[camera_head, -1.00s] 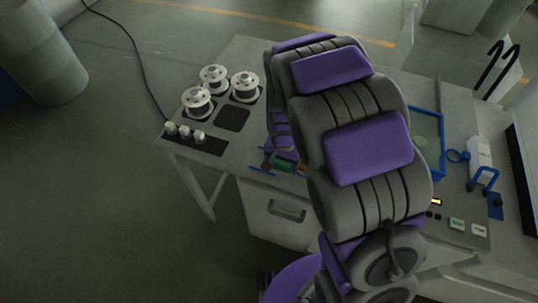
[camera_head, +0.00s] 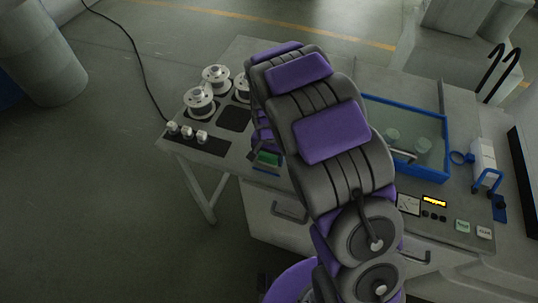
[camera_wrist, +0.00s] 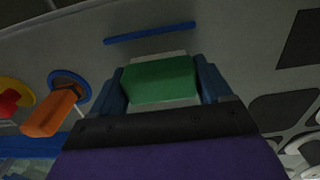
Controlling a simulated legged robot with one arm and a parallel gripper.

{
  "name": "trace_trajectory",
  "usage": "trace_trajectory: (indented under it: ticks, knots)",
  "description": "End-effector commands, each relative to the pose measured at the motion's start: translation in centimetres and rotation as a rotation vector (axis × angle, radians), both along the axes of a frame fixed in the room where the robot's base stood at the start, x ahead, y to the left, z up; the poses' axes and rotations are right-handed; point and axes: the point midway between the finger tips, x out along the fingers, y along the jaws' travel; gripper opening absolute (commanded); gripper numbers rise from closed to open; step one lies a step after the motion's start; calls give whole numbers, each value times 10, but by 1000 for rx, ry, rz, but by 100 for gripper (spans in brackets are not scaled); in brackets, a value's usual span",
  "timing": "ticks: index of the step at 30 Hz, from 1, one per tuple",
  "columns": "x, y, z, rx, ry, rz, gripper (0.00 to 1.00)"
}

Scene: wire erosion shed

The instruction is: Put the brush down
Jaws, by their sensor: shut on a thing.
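My gripper (camera_wrist: 160,72) is shut on a green block with a pale strip along its far edge, which I take for the brush (camera_wrist: 160,84). Its two dark blue fingers press on the left and right sides. In the head view the green of the brush (camera_head: 268,158) shows near the table's front edge, left of my arm, which hides most of the gripper. A blue bar (camera_wrist: 150,33) lies on the grey table just beyond the brush in the wrist view. I cannot tell whether the brush touches the table.
An orange-handled thing (camera_wrist: 52,112) and a red and yellow thing (camera_wrist: 10,101) stand left in the wrist view. A blue-framed tray (camera_head: 447,150) is right of my arm. A dark pad (camera_head: 234,118) is bare.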

Motion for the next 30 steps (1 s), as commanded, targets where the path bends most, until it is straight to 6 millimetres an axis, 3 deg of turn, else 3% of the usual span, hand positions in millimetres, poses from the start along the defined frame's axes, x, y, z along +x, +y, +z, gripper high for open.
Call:
trace_trajectory:
  ticks: [5, 6, 12, 23, 30]
  knots:
    - [0, -3, -1, 3, 1, -1, 45]
    - [0, -3, -2, 4, 1, -2, 79]
    - [0, -3, -1, 4, 1, -1, 99]
    - [0, 0, -5, 0, 0, 0, 100]
    - [-2, -2, 41, 3, -5, -1, 100]
